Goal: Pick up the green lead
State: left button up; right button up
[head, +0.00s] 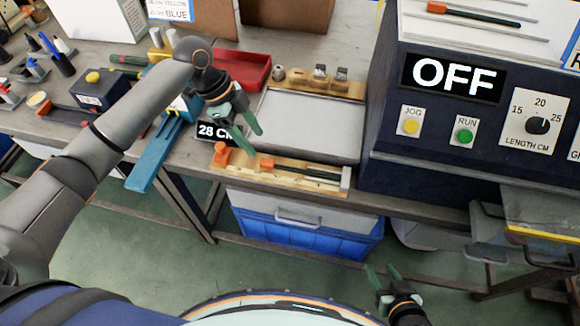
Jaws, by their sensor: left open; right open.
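A dark green lead (312,172) with an orange end (267,164) lies along a wooden fixture (235,170) at the front edge of the bench. My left gripper (252,140) is open and empty, above and just left of the lead's orange end, apart from it. My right gripper (381,268) is open and empty, low in the picture in front of the bench. Another dark lead with an orange end (437,7) lies on top of the machine at the upper right.
A dark blue machine (385,150) reading OFF stands right of the fixture. A grey plate (305,120) lies behind it, with a red tray (245,70) and a blue tool (153,160) to the left. A blue crate (300,240) is below the bench.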

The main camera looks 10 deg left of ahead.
aim_at(270, 162)
pick_arm(q)
jog(key=x, duration=0.8)
grip_shut()
dwell(0.4)
